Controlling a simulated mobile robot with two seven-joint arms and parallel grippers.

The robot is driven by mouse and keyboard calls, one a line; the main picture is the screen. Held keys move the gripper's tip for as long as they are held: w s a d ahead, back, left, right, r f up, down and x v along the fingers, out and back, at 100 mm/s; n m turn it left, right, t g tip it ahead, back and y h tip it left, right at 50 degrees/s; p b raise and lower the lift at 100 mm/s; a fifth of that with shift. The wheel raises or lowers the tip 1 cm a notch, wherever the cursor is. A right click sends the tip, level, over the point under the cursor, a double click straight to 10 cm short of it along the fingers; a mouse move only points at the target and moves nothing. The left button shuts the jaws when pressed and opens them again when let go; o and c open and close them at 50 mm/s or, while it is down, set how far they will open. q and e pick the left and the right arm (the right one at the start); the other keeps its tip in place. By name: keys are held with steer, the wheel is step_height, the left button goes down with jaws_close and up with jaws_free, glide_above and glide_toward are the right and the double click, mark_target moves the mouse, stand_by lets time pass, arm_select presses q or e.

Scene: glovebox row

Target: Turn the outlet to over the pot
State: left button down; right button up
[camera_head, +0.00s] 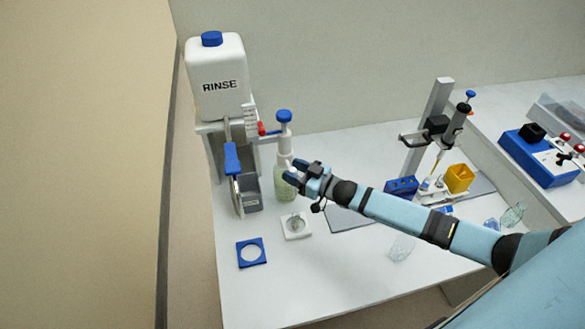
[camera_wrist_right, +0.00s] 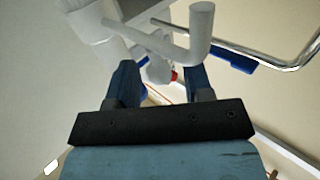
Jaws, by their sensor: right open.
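A bottle-top dispenser with a blue knob (camera_head: 284,117) and white body sits on a pale green bottle (camera_head: 285,185). In the right wrist view its white bent tube, the outlet (camera_wrist_right: 160,40), crosses just beyond my fingertips. My right gripper (camera_head: 289,172) is open beside the dispenser, in front of the bottle; its fingers (camera_wrist_right: 160,78) also show in the wrist view. I cannot tell whether they touch the outlet. A small round pot (camera_head: 297,223) appears to sit in a white square holder (camera_head: 304,233) in front of the bottle. My left gripper is not in view.
A white RINSE tank (camera_head: 215,80) with a blue-handled tap (camera_head: 232,160) stands at left above a grey bin (camera_head: 250,195). A blue square ring (camera_head: 251,261) lies at the front. A pipette stand (camera_head: 437,100) and yellow box (camera_head: 459,179) stand right. The front counter is partly clear.

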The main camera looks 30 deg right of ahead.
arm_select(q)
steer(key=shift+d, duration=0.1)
arm_select(e)
steer(key=shift+w+a, duration=0.2)
steer(key=shift+w, duration=0.1)
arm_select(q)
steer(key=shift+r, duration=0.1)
arm_select(e)
jaws_close()
